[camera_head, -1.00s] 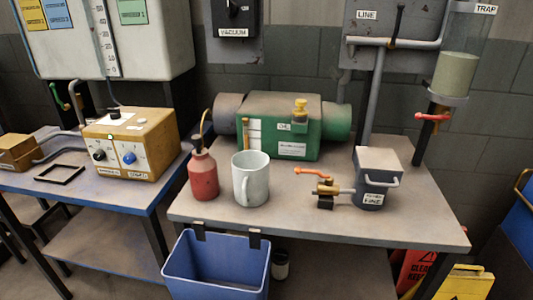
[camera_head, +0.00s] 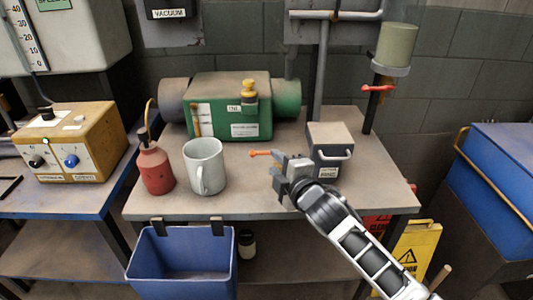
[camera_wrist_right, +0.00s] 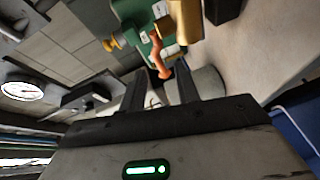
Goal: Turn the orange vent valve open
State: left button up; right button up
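The orange valve handle (camera_head: 262,153) sticks out to the left of the small grey box (camera_head: 330,150) on the right part of the bench. In the right wrist view the orange handle (camera_wrist_right: 159,58) hangs from a brass valve body (camera_wrist_right: 186,20). My right gripper (camera_head: 276,170) is close to the handle, in front of it and slightly right. Its two fingers (camera_wrist_right: 160,78) are apart, with the handle's end showing just beyond and between the tips; contact cannot be told. The gripper hides the brass body in the head view. My left gripper is not in view.
A grey mug (camera_head: 205,165) and a red bottle (camera_head: 154,168) stand left of the valve. A green pump (camera_head: 235,95) is behind. A pole with a red handle (camera_head: 378,88) stands at the back right. A blue bin (camera_head: 185,265) hangs at the front edge.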

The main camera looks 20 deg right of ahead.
aim_at(267, 155)
jog(key=w, duration=0.4)
jog(key=w+a+f, duration=0.1)
jog(key=w, duration=0.1)
jog(key=shift+c, duration=0.3)
